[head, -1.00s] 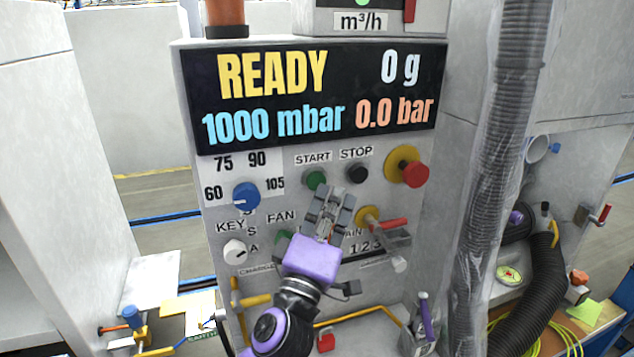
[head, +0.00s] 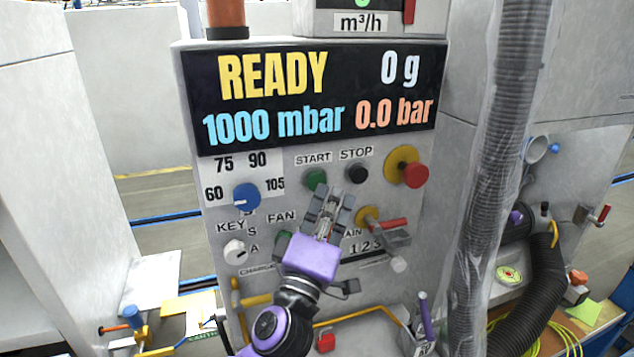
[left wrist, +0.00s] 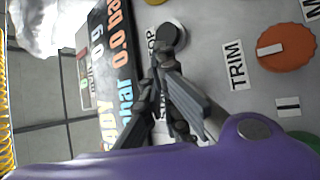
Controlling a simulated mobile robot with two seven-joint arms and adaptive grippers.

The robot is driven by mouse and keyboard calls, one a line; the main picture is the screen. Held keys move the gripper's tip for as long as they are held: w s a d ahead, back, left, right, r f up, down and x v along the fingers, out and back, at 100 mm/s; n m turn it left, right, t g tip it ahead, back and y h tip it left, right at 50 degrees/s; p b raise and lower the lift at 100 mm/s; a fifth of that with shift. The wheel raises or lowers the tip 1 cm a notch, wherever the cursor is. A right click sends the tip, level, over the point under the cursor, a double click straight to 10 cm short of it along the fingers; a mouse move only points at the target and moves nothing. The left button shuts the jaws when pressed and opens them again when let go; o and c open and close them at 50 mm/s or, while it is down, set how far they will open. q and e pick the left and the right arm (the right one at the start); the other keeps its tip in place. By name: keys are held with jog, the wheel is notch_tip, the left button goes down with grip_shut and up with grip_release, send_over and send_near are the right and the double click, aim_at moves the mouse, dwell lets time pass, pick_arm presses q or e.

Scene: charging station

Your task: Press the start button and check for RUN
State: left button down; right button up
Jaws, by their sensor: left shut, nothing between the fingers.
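The green start button (head: 316,179) sits under the START label on the panel, with the black stop button (head: 357,173) to its right. The display (head: 315,95) reads READY, 0 g, 1000 mbar and 0.0 bar. My left gripper (head: 328,196) is shut and empty, its fingertips just below the green button in the head view. In the left wrist view the gripper (left wrist: 160,70) covers part of the START label, and the green button is hidden; the black stop button (left wrist: 170,36) shows beyond the fingers. I cannot tell whether the fingertips touch the panel. My right gripper is not in view.
A red mushroom button (head: 415,174) on a yellow base is right of stop. A blue knob (head: 246,196), a white key switch (head: 236,251) and a red-handled valve (head: 392,224) surround the gripper. A wrapped hose (head: 497,150) hangs at the right.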

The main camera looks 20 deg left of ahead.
pick_arm(q)
jog(key=shift+w+a, duration=0.15)
jog(key=shift+w, duration=0.05)
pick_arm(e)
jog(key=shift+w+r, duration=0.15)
pick_arm(q)
jog(key=shift+w+a, duration=0.25)
jog(key=shift+w, duration=0.1)
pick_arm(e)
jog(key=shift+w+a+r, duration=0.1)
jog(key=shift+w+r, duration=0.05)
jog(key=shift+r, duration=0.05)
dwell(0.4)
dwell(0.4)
pick_arm(q)
jog(key=shift+s+d+p, duration=0.35)
jog(key=shift+s+d, duration=0.1)
jog(key=shift+s, duration=0.3)
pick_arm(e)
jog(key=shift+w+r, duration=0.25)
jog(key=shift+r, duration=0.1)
pick_arm(q)
jog(key=s+d, duration=0.2)
jog(key=s, duration=0.2)
jog(key=shift+s+d+p, duration=0.1)
jog(key=shift+d+p, duration=0.3)
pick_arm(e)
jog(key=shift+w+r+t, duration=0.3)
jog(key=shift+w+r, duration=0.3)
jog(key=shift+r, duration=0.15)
